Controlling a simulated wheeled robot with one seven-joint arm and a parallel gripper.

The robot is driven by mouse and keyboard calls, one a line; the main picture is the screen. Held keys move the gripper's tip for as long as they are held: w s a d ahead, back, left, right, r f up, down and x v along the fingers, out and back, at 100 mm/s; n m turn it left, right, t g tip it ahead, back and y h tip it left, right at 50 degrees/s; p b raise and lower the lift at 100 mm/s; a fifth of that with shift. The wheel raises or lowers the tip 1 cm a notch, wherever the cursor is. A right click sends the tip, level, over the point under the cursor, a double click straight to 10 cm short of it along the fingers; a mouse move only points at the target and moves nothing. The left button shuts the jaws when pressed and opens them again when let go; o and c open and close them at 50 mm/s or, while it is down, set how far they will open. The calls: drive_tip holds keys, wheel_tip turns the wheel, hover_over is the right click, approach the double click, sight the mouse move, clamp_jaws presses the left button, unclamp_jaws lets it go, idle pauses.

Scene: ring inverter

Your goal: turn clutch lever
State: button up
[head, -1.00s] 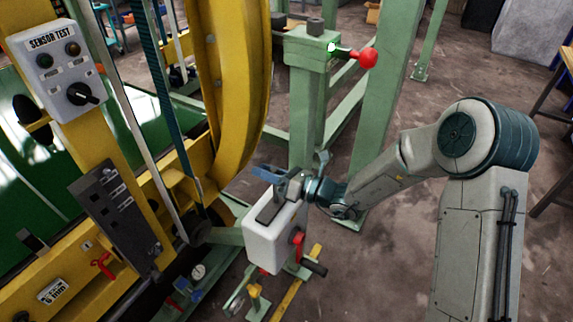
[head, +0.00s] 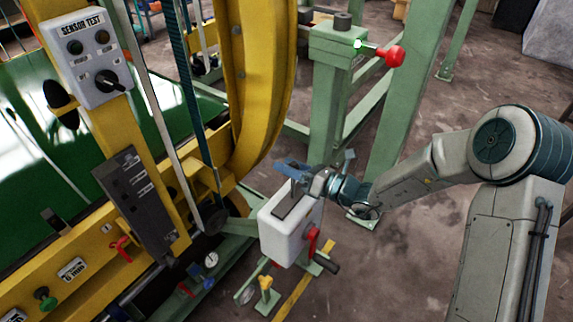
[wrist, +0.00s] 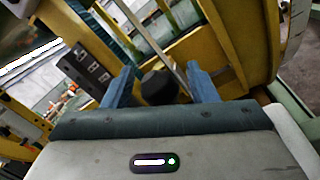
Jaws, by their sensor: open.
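The task's clutch lever is not labelled in any view. A black round knob (wrist: 158,86) sits between my gripper's two blue fingers (wrist: 160,80) in the wrist view, with a gap on each side; it may be the lever's end. In the head view my gripper (head: 293,168) is open over the top of a white box (head: 283,237) with a dark slot. The gripper partly hides that top. A red hub (head: 312,240) with a black handle (head: 326,264) is on the box's side. A separate lever with a red ball (head: 394,56) is on a green post.
A yellow frame (head: 262,90) with belts stands left of the box. A SENSOR TEST panel (head: 92,62) and a dark switch panel (head: 138,205) are mounted on it. The green post (head: 323,110) rises behind my gripper. Bare floor (head: 400,270) lies at right.

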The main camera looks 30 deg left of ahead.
drive_tip(key=d, duration=1.2)
drive_tip(key=shift+w+d+f, duration=0.3)
drive_tip(key=shift+d+f, duration=0.05)
drive_tip(key=shift+f, duration=0.1)
